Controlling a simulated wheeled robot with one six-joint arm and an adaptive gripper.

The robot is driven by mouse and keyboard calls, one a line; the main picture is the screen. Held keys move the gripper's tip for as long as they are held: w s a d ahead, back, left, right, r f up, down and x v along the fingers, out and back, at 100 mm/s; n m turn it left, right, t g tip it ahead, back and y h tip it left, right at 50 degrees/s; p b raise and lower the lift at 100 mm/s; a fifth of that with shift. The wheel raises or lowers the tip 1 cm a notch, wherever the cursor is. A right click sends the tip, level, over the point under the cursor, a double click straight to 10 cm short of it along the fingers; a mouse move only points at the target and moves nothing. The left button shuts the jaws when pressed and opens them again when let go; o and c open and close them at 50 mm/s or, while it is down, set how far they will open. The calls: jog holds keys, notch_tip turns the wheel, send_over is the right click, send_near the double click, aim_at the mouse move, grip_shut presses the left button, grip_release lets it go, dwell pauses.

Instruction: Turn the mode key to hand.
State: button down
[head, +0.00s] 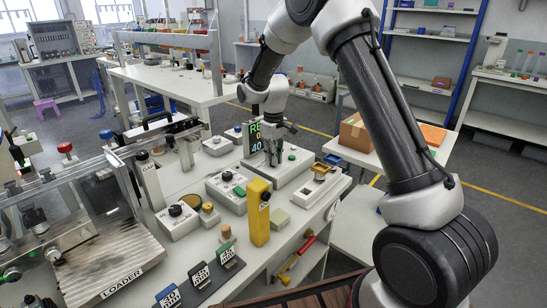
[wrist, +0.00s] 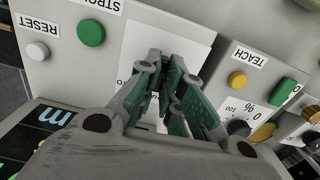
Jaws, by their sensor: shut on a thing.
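My gripper (head: 272,156) points down onto the light grey control box near the middle of the bench in the head view. In the wrist view my gripper (wrist: 172,98) has its green-padded fingers close together over a white label plate (wrist: 133,43) on that box. The fingers are shut on the mode key, which they hide almost wholly. Its angle cannot be told.
The wrist view shows a green button (wrist: 91,33), a white RESET button (wrist: 38,51), and a neighbouring box with a yellow TEACH button (wrist: 237,79) and a dark knob (wrist: 238,128). In the head view a yellow upright box (head: 258,212) stands in front, and a lit display (head: 253,137) behind.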

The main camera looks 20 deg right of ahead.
dwell(0.5)
jog(key=c, duration=1.6)
grip_release()
jog(key=shift+o, duration=0.2)
notch_tip(320, 180, up, 12)
